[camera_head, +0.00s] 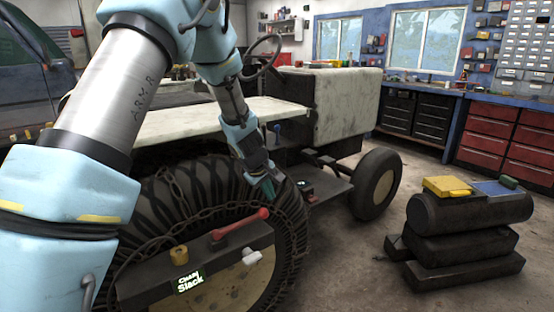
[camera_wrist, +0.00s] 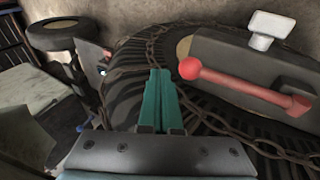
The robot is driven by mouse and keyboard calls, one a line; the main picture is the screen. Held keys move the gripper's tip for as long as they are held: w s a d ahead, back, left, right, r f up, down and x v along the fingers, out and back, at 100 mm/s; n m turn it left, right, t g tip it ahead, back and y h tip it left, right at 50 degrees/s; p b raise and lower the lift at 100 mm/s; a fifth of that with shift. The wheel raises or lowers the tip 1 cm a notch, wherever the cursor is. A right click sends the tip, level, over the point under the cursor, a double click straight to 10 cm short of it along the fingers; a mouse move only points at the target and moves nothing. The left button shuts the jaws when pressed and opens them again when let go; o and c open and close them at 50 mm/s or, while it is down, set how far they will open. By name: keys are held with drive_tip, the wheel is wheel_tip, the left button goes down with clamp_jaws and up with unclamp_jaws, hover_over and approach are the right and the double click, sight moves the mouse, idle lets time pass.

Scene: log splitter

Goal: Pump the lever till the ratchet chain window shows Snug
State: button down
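The red lever (camera_head: 238,224) lies on a dark ratchet bar (camera_head: 140,283) in front of the large chained tire, its round knob toward the right. The chain window (camera_head: 190,282) on the bar reads "Chain Slack". My gripper (camera_head: 272,186) is above and beyond the lever's knob, near the top of the tire, apart from the lever. In the wrist view its teal fingers (camera_wrist: 159,98) are together with nothing seen between them. There the red lever (camera_wrist: 243,88) lies right of the fingers, its ball end nearest them. The window does not show in the wrist view.
A brass knob (camera_head: 180,255) and a white wing-shaped knob (camera_head: 252,257) are on the bar. Chains (camera_head: 205,205) cross the tire (camera_head: 160,205). A small wheel (camera_head: 376,185) stands behind.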

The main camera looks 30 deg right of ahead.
wheel_tip(320, 180, up, 10)
drive_tip(key=s+d, duration=0.1)
drive_tip(key=d, duration=0.1)
drive_tip(key=shift+s, duration=0.3)
drive_tip(key=c, duration=1.6)
unclamp_jaws()
